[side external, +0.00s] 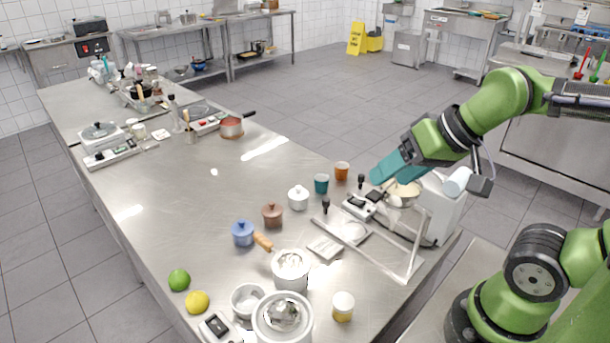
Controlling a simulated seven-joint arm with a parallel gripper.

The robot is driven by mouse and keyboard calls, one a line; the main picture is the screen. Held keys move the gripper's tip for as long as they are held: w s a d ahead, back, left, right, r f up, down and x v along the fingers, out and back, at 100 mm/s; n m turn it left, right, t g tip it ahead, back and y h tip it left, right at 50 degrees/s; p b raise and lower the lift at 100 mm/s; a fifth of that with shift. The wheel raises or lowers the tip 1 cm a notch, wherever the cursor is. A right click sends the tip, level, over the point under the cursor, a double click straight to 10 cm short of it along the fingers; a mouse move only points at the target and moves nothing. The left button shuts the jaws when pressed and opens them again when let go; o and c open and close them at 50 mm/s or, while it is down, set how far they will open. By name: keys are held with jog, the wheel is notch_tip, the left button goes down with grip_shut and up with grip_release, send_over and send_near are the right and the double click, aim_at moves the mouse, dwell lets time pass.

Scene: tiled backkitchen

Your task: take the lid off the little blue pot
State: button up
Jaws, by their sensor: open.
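The little blue pot (242,236) stands on the steel worktop, left of the middle of the side external view. Its blue lid (242,226), with a small knob on top, sits on it. My gripper (378,179) is open, well to the right of the blue pot, above the equipment at the right side of the worktop. The gripper is apart from the pot. Its fingers are small and hard to make out.
A brown lidded pot (272,217) and a white lidded pot (298,200) stand right of the blue pot. A wooden handle (263,242) lies close by it. A lime (179,280), a lemon (197,302) and metal containers (291,268) are nearer. Left of the pot is clear.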

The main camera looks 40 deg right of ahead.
jog(key=shift+c, duration=1)
